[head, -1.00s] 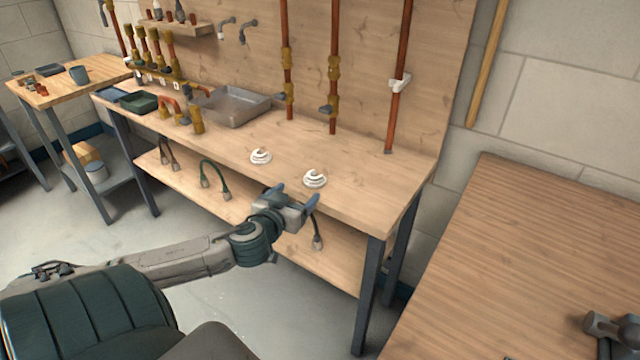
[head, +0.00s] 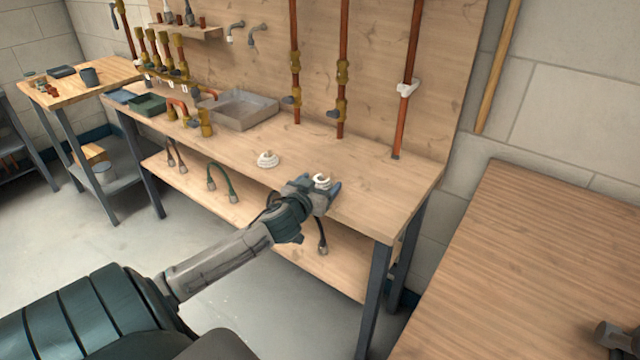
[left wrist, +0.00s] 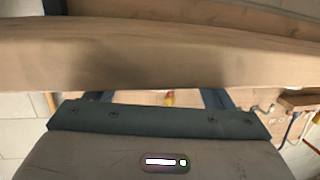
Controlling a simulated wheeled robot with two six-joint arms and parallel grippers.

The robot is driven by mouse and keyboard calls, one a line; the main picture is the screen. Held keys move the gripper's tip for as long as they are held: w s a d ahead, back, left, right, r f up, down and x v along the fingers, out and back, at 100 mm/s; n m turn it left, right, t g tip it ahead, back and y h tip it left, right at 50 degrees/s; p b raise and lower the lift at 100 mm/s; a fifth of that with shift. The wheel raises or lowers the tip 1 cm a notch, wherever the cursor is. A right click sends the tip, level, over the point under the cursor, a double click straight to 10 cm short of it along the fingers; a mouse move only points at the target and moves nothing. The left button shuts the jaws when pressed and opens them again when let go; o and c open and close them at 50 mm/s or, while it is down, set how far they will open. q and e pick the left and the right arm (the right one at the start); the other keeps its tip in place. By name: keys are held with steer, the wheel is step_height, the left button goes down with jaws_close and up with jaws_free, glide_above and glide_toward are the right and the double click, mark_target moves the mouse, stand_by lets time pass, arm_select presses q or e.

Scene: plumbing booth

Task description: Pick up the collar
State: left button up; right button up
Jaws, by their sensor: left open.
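Two white stepped round pieces, which look like collars, are on the long workbench. One collar (head: 267,159) lies free near the middle of the bench top. The other collar (head: 321,180) shows near the bench's front edge, between the fingertips of my left gripper (head: 320,187) as seen in the head view. The gripper is open, and I cannot tell whether its fingers touch this collar. In the left wrist view, the two fingers (left wrist: 172,98) show apart below the wooden bench edge (left wrist: 150,55), with no collar visible between them.
The workbench (head: 370,185) has clear top to the right of the collars. A grey tray (head: 240,110), a green bin (head: 147,105) and brass fittings stand left. Vertical copper pipes rise behind.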

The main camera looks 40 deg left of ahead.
arm_select(q)
steer(key=c, duration=1)
